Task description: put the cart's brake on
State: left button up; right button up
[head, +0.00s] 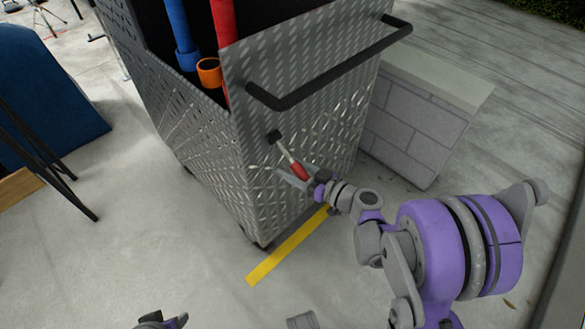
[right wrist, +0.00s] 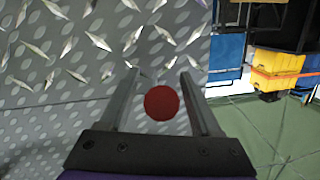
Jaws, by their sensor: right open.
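The cart (head: 260,130) is a diamond-plate metal box with a black push bar (head: 330,68) on its end panel. The brake lever (head: 292,160) sticks out of that panel below the bar, with a black pivot, a metal shaft and a red grip. My right gripper (head: 292,178) is at the red grip. In the right wrist view the red grip end (right wrist: 161,102) shows between the two open fingers (right wrist: 163,95), apart from both. Part of my left gripper (head: 162,321) shows at the bottom edge of the head view; its fingers cannot be made out.
A yellow strip (head: 286,246) lies on the concrete floor by the cart's base. A grey block wall (head: 410,130) stands close to the cart's right. Blue and red tubes and an orange ring (head: 209,72) are in the cart. The floor to the left is mostly clear.

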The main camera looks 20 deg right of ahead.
aim_at(309, 178)
jog(key=p+v, duration=0.1)
jog(key=v, duration=1)
dwell(0.4)
